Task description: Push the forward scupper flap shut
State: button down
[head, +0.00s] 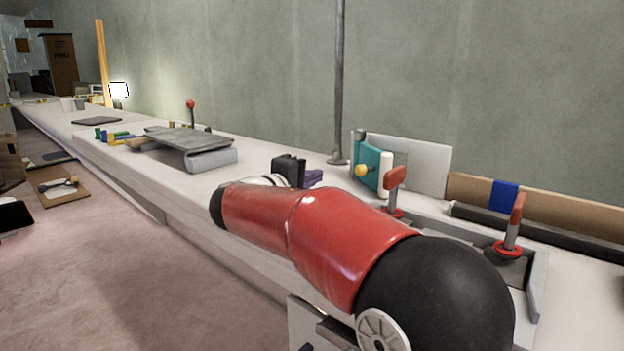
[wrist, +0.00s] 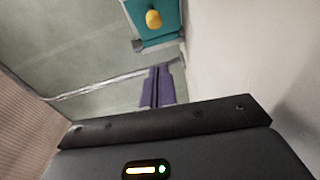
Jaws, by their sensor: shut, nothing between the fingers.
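A teal panel with a yellow knob (head: 371,172) stands upright on the white ledge, at an angle to a pale plate behind it. It looks like the scupper flap, but no label shows and I cannot tell how far it stands open. In the wrist view the teal panel (wrist: 160,32) is at the top, beyond my fingertips. My gripper (head: 315,177) has purple fingers and a black body, and is left of the panel, apart from it. The fingers (wrist: 159,68) are together and empty. My red arm hides part of the ledge.
Two red-handled levers (head: 396,180) (head: 516,210) stand right of the panel, the nearer in a grey tray. A grey pole (head: 340,90) rises behind. A grey hinged plate (head: 188,138) lies farther left along the ledge. The ledge between it and my gripper is clear.

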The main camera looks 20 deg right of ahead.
aim_at(362, 173)
jog(key=x, duration=0.6)
jog(key=d, duration=0.3)
jog(key=shift+s+d+f, duration=0.1)
jog(key=shift+s, duration=0.2)
jog(key=shift+d, duration=0.3)
jog(key=shift+s+f, duration=0.1)
jog(key=shift+s+d+f+b, duration=0.15)
jog(key=shift+d+b, duration=0.1)
jog(key=shift+b, duration=0.3)
jog(key=shift+s+d+b, duration=0.5)
jog(key=shift+d+b, duration=0.4)
jog(key=shift+b, duration=0.2)
jog(key=shift+s+d+b, duration=0.2)
jog(key=shift+d+b, duration=0.1)
jog(key=shift+d, duration=0.2)
